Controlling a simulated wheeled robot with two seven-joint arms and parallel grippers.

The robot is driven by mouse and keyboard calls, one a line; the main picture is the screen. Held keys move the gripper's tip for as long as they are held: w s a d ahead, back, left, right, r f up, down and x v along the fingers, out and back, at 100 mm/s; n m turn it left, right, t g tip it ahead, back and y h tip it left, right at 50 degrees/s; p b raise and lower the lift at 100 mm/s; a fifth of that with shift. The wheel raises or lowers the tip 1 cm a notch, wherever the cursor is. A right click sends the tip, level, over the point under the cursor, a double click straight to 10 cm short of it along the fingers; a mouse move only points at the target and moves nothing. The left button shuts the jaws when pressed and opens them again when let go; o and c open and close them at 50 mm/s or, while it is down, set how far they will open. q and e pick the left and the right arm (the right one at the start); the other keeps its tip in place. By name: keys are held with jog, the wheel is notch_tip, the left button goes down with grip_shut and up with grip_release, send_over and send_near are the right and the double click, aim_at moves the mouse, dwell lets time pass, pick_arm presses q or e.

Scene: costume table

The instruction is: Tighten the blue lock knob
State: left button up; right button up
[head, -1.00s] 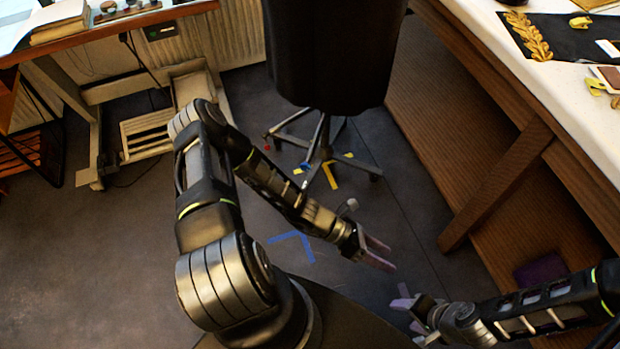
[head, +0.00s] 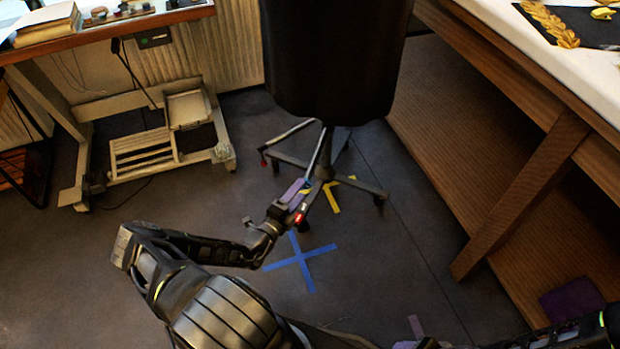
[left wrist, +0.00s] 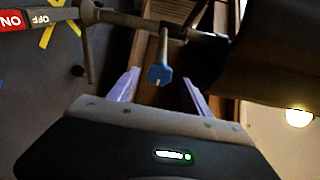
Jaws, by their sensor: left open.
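The blue lock knob (left wrist: 160,76) is at the end of a short metal stem in the left wrist view, below a horizontal bar. My left gripper (left wrist: 160,90) is open, its two purple fingers on either side of the knob in the picture, with gaps to both. I cannot tell whether the knob is between the fingertips or beyond them. In the head view my left gripper (head: 294,192) is low beside the base of the dark stand (head: 325,150); the knob is not clear there. My right gripper (head: 409,335) shows only partly at the bottom edge, two purple fingertips apart.
The stand's large dark top (head: 335,60) hangs over its legs. Blue tape (head: 302,262) and yellow tape (head: 332,200) mark the floor. A wooden table (head: 560,140) stands right, a desk (head: 110,32) back left. In the wrist view a red-and-white label (left wrist: 28,18) is at upper left.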

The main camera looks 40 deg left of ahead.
aim_at(310, 176)
pick_arm(q)
jog(key=w+b, duration=0.1)
jog(key=w, duration=0.6)
jog(key=shift+w+a+b, duration=0.2)
jog(key=shift+b, duration=0.1)
jog(key=shift+c, duration=0.6)
grip_shut()
